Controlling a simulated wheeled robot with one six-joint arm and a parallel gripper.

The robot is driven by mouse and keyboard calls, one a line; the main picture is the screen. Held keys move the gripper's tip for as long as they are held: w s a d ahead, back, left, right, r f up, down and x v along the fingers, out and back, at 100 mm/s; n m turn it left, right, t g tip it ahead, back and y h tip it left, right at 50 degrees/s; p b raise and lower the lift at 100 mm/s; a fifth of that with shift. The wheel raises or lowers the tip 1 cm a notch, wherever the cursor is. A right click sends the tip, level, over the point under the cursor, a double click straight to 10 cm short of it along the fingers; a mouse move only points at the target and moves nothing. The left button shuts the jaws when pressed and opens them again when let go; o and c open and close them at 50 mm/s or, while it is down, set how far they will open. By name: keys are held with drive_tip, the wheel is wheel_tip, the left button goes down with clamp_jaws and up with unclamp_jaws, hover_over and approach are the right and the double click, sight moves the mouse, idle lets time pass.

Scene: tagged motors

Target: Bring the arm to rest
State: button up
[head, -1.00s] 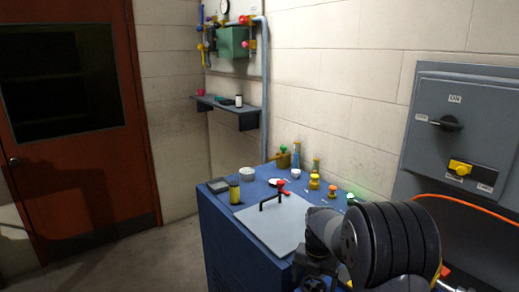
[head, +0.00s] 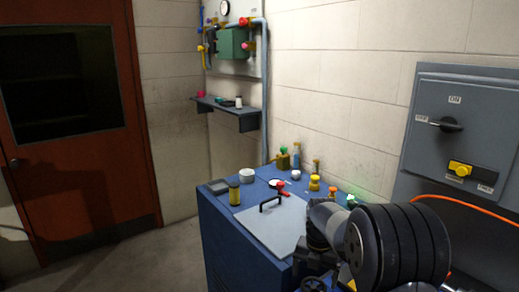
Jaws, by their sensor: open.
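My arm (head: 385,245) is at the lower right in the head view, in front of the blue cabinet's right side. A large dark ribbed joint is nearest, with a smaller grey link to its left. Dark wrist parts (head: 312,262) run down toward the bottom edge. I cannot make out my gripper's fingers; they are hidden or below the frame. No held object shows.
A blue cabinet (head: 222,235) carries a grey plate with a black handle (head: 270,204), a yellow-black cylinder (head: 234,193) and several small valves and bottles. A grey switch panel (head: 480,125) with an orange cable is at right. Floor (head: 150,265) is clear at left.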

sight(313, 284)
wheel_tip(313, 284, down, 3)
drive_tip(key=shift+f, duration=0.15)
drive_tip(key=shift+m, duration=0.9)
drive_tip(key=m, duration=0.4)
drive_tip(key=shift+a, duration=0.1)
drive_tip(key=m, duration=0.5)
drive_tip(key=shift+w, duration=0.15)
drive_tip(key=m, duration=0.5)
drive_tip(key=shift+w+m, duration=0.1)
drive_tip(key=shift+m, duration=0.2)
drive_tip(key=m, duration=0.6)
drive_tip(key=shift+w, duration=0.1)
